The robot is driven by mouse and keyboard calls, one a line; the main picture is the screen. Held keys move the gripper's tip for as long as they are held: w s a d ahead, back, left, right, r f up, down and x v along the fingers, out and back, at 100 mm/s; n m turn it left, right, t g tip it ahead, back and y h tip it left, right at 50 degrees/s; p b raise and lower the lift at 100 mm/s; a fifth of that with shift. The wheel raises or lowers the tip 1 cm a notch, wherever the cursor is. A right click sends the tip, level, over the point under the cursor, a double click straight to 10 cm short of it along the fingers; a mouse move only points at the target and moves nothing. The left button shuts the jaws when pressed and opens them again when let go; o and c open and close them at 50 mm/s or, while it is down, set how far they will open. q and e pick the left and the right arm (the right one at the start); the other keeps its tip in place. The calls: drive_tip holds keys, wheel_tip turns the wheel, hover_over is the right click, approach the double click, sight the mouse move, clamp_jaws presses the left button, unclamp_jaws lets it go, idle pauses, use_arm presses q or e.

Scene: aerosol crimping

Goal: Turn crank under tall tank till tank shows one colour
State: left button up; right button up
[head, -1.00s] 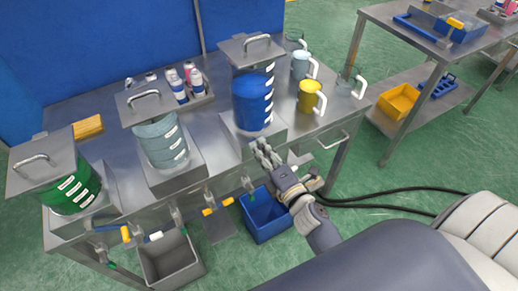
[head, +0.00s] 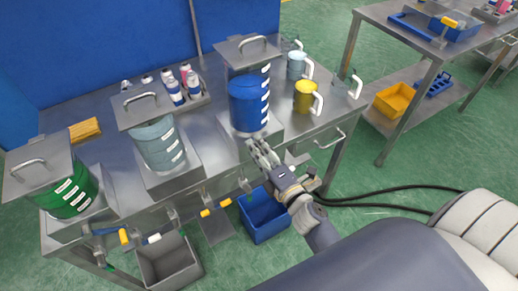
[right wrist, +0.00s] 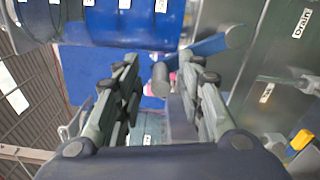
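The tall tank (head: 248,103) stands at the right end of the row on the steel bench, under a raised lid. Its lower part looks blue and the part just under the lid looks clear or grey. My right gripper (head: 261,151) is in front of its base. In the right wrist view, its fingers (right wrist: 163,75) are apart, with a grey rounded knob (right wrist: 160,78) showing between them. A blue bar (right wrist: 215,43) lies just beyond the right finger. I cannot tell whether either part belongs to the crank, or whether the fingers touch the knob. My left gripper is out of view.
A grey-blue tank (head: 160,145) and a green tank (head: 72,195) stand to the left. A yellow mug (head: 304,97) and a pale mug (head: 296,65) are on the right. A blue bin (head: 264,218) and a grey bin (head: 168,264) sit below the bench front.

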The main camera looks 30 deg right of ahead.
drive_tip(key=s, duration=1.2)
drive_tip(key=shift+d, duration=0.45)
drive_tip(key=shift+f, duration=0.1)
drive_tip(key=s+a+f+n+g+y, duration=0.1)
drive_tip(key=s+a+f+n+g, duration=0.2)
drive_tip(key=f+n, duration=0.6)
drive_tip(key=s+a+f+n+g+y, duration=0.1)
drive_tip(key=s+a+f+n+g, duration=0.2)
drive_tip(key=f+n, duration=0.65)
drive_tip(key=s+a+f+n+g, duration=0.25)
drive_tip(key=f+n, duration=0.25)
drive_tip(key=f, duration=0.8)
drive_tip(key=s+d+f+n+g+h, duration=0.1)
drive_tip(key=s+d+f+n+g, duration=0.3)
drive_tip(key=s+f+n, duration=0.5)
drive_tip(key=s+d+f+n+g+h, duration=0.2)
drive_tip(key=s+f+n, duration=0.7)
drive_tip(key=n, duration=1.2)
drive_tip(key=s+d+g, duration=0.2)
drive_tip(key=s, duration=0.1)
drive_tip(key=shift+s+d+f+h, duration=0.15)
drive_tip(key=shift+s+d+h, duration=0.1)
drive_tip(key=shift+d+h, duration=0.1)
drive_tip(key=shift+g, duration=0.25)
